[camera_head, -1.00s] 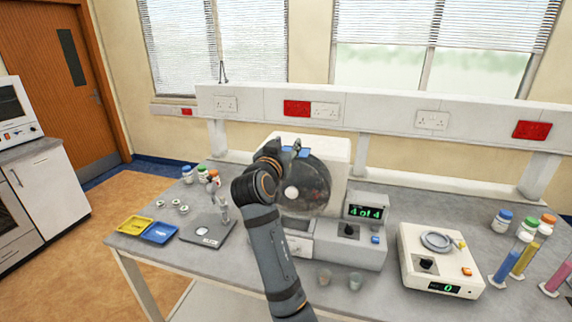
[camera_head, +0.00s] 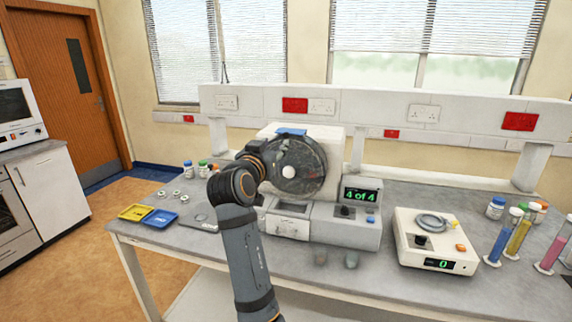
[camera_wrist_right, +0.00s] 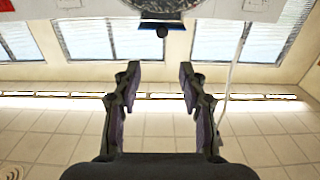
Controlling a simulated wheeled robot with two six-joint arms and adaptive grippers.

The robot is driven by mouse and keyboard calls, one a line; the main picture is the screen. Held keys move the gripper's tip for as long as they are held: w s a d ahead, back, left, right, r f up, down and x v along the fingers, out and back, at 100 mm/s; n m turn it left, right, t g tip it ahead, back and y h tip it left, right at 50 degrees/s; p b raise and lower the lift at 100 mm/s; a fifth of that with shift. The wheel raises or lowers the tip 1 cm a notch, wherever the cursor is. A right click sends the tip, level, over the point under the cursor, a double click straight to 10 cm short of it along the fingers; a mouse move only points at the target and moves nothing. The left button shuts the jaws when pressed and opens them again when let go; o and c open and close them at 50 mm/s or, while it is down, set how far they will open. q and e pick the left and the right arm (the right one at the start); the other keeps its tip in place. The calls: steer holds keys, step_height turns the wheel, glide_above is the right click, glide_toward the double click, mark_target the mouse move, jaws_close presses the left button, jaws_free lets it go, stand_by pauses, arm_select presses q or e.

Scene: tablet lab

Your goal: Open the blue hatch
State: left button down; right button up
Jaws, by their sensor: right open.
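The blue hatch (camera_head: 291,131) is a small blue flap on top of the white machine (camera_head: 335,150), above its dark round drum (camera_head: 297,168). It looks closed, lying flat. In the right wrist view a small dark blue piece (camera_wrist_right: 162,32), likely the hatch, shows beneath the drum, beyond the fingertips. My right gripper (camera_wrist_right: 159,70) is open and empty, its two fingers apart and touching nothing. In the head view my right arm stands in front of the machine's left side, and its fingers are hard to make out. My left gripper is not in view.
A display unit (camera_head: 360,195) reading "4 of 4" adjoins the machine. A balance (camera_head: 437,240) and coloured cylinders (camera_head: 500,243) stand to the right. Yellow (camera_head: 136,212) and blue trays (camera_head: 160,218) lie at left. A white shelf rail (camera_head: 375,108) runs behind.

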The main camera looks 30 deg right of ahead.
steer(key=s, duration=0.1)
steer(key=p, duration=0.3)
glide_toward(286, 136)
steer(key=x, duration=0.4)
steer(key=p+x, duration=0.2)
steer(key=x, duration=0.2)
steer(key=shift+r, duration=0.15)
steer(key=shift+w+d, duration=0.1)
steer(key=shift+c, duration=0.7)
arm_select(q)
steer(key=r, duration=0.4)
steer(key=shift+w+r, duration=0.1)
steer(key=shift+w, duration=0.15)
arm_select(e)
jaws_close()
